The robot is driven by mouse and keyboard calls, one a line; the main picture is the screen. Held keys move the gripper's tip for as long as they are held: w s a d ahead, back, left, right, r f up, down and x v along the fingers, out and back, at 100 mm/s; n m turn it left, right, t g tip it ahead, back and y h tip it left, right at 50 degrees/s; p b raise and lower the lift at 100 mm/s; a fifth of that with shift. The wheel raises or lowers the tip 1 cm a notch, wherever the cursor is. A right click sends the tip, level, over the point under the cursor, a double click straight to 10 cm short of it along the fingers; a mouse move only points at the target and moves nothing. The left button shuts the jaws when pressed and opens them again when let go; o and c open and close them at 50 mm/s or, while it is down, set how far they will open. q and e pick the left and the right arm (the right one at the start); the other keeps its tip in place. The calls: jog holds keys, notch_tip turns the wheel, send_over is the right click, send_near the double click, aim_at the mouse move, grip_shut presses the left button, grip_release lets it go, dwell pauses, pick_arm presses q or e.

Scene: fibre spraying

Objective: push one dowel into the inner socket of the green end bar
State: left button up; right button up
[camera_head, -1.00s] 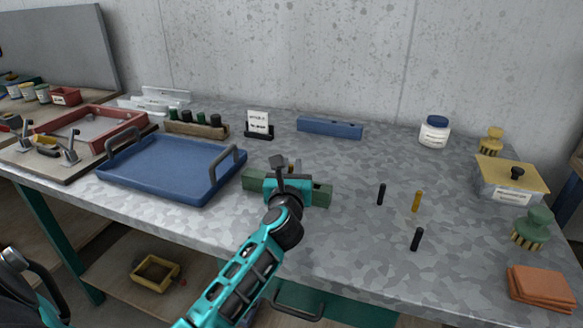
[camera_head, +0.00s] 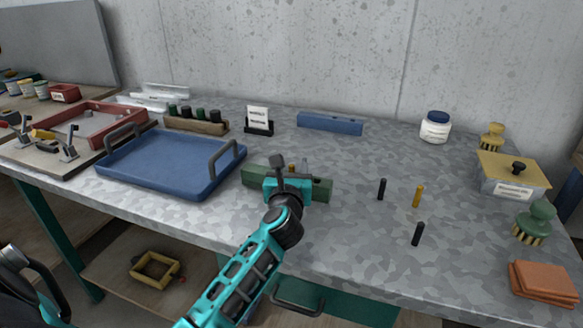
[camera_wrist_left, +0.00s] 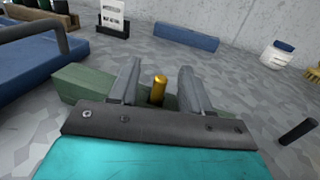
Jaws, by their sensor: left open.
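The green end bar (camera_head: 320,190) lies on the table right of the blue tray, partly hidden behind my left gripper (camera_head: 291,166). In the left wrist view the bar (camera_wrist_left: 80,82) runs behind the open fingers of my left gripper (camera_wrist_left: 158,84). A brass-coloured dowel (camera_wrist_left: 159,88) stands upright between those fingers, at the bar, with a gap to each finger. Whether it is fully seated is hidden. My right gripper is not in view.
The blue tray (camera_head: 165,190) with raised handles stands left of the bar. A blue bar (camera_head: 330,124) lies behind it, beside a small sign (camera_head: 258,120). A jar, a yellow-lidded box (camera_head: 513,170), brushes and orange cloths (camera_head: 543,284) are at the right.

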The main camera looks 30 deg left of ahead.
pick_arm(q)
jog(key=v, duration=1.1)
jog(key=shift+s+d+f, duration=0.1)
jog(key=shift+s+d, duration=0.1)
jog(key=shift+s, duration=0.05)
jog(key=shift+s+d, duration=0.3)
jog(key=shift+s, duration=0.3)
